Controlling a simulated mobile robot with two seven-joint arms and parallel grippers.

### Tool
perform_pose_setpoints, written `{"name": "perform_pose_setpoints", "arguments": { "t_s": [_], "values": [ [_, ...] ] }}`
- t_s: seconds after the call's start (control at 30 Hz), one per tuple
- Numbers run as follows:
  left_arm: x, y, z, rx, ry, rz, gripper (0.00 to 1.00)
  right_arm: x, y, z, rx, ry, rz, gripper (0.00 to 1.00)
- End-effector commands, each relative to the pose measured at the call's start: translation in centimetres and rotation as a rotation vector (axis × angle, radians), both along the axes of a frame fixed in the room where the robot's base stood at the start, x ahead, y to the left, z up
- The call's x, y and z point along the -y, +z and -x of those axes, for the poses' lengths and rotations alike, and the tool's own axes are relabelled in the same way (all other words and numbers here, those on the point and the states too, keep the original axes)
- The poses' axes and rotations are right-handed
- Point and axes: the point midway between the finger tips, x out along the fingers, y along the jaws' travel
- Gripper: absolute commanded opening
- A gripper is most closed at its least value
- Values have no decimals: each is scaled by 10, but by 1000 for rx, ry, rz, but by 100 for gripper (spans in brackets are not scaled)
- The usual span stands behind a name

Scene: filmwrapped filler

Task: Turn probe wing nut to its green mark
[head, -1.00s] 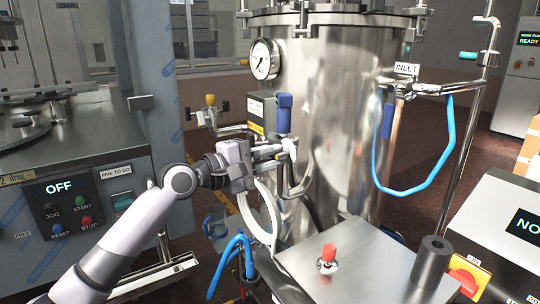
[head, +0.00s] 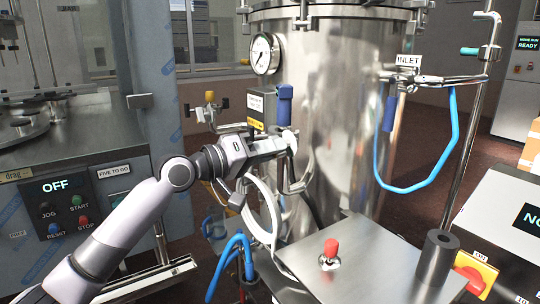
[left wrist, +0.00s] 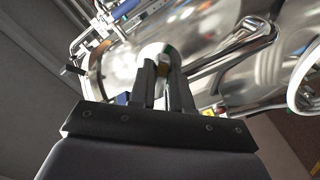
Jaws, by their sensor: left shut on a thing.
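My left gripper (head: 284,143) reaches in from the left to the fittings on the front of the steel tank (head: 335,120), just below a blue-handled valve (head: 285,106). In the left wrist view its two dark fingers (left wrist: 166,75) are closed on a small brownish piece, probably the probe wing nut (left wrist: 164,69), in front of a pale round fitting (left wrist: 154,50). The fingers hide most of that piece. I cannot make out the green mark or the nut's angle to it. My right gripper is in neither view.
A pressure gauge (head: 265,54) and a yellow-knobbed valve (head: 210,97) are close by. A white hose (head: 262,212) loops below my gripper. A control panel reading OFF (head: 66,187) is at left.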

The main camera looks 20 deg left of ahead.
Motion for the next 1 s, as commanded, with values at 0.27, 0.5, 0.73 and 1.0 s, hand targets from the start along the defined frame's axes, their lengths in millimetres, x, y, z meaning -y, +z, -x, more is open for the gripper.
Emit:
{"name": "perform_pose_setpoints", "arguments": {
  "t_s": [0.27, 0.5, 0.73, 1.0],
  "values": [
    [-1, 1, -1, 123, 2, -148, 0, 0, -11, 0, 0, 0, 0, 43],
    [-1, 1, -1, 179, 2, -220, 0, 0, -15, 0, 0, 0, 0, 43],
    [-1, 1, -1, 199, 2, -245, 0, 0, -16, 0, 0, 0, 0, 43],
    [-1, 2, -1, 199, 2, -245, 0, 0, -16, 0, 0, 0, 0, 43]
  ]
}}
